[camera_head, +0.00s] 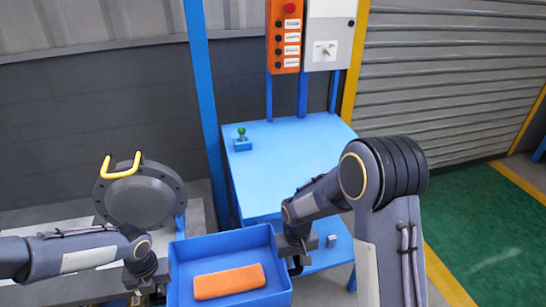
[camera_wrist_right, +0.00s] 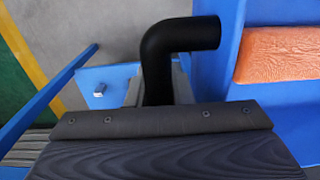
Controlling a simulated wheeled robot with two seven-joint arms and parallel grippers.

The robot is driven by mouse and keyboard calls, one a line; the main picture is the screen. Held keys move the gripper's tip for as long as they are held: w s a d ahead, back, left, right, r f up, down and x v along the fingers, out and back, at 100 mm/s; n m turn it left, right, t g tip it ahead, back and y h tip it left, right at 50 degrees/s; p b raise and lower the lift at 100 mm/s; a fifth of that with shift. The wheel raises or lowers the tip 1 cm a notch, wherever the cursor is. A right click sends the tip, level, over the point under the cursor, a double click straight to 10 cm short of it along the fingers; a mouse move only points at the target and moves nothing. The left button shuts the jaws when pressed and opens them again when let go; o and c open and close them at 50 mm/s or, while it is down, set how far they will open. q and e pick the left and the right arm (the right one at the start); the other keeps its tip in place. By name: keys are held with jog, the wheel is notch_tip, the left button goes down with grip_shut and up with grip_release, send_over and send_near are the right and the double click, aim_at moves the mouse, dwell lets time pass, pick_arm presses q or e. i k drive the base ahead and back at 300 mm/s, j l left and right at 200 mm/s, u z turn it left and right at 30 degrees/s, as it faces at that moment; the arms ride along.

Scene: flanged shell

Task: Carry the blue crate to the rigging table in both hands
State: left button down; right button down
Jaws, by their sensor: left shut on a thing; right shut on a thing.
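The blue crate (camera_head: 222,246) is at the bottom centre of the head view, between my two grippers, with an orange block (camera_head: 229,282) lying inside. My left gripper (camera_head: 150,287) is shut at the crate's left side. My right gripper (camera_head: 294,262) is shut at its right side.
A small green-knobbed control (camera_head: 242,140) stands on the blue table's left; most of its top is clear. An orange button panel (camera_head: 285,38) and grey box (camera_head: 328,35) rise behind. A grey flanged shell (camera_head: 140,195) with a yellow handle stands left. Green floor (camera_head: 480,230) is open right.

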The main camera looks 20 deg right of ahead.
aim_at(308, 163)
jog(key=k+l, duration=0.1)
jog(key=l, duration=0.5)
jog(key=k+l, duration=0.1)
jog(key=l, duration=1.05)
jog(key=k, duration=0.05)
